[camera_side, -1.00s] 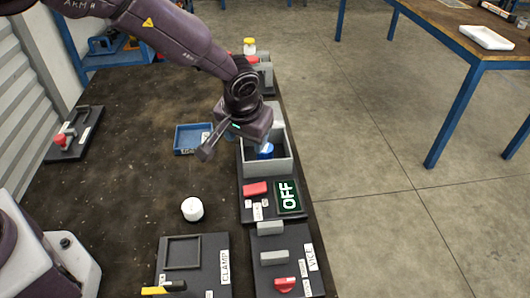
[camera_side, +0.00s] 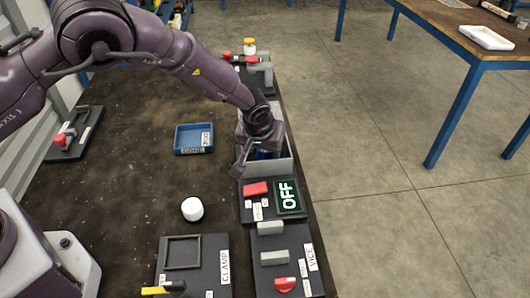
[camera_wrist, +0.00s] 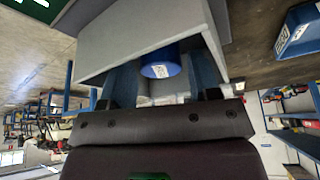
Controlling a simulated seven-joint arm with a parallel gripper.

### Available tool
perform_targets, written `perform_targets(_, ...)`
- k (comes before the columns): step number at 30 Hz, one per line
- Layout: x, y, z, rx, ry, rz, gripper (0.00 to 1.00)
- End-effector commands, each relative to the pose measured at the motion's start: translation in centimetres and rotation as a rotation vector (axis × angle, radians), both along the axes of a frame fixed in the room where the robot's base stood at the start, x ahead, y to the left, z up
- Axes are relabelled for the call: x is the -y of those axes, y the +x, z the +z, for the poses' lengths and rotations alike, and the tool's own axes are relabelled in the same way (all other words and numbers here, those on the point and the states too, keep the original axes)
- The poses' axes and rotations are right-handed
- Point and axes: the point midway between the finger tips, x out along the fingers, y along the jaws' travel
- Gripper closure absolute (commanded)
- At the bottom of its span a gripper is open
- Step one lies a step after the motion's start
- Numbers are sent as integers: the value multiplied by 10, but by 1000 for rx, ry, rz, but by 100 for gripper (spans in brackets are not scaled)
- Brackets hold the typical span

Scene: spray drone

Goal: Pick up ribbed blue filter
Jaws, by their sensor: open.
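The blue filter (camera_wrist: 160,62) is a blue cylinder with a small white label, standing inside a grey open-topped box (camera_wrist: 100,50). In the side view the box (camera_side: 284,166) is at the table's right edge, and my gripper hides most of the filter. My gripper (camera_wrist: 166,78) is open. In the wrist view its two fingers stand to the left and right of the filter, with gaps visible. In the side view my gripper (camera_side: 256,158) is low over the box. I cannot tell whether a finger touches the filter.
A panel with a red switch (camera_side: 255,188) and an OFF display (camera_side: 289,196) adjoins the box. A blue tray (camera_side: 193,139) lies to its left, and a white round jar (camera_side: 192,209) stands nearer. Clamp (camera_side: 193,262) and vice (camera_side: 282,262) fixtures are in front. The table's middle is clear.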

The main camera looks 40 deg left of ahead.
Motion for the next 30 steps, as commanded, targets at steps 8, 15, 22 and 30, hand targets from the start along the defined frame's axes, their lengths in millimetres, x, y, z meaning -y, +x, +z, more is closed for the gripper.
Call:
perform_targets(8,-4,9,-23,0,0,0,44)
perform_targets(15,-4,9,-23,0,0,0,60)
perform_targets(22,-4,9,-22,0,0,0,84)
perform_targets(30,-4,9,-17,1,0,0,84)
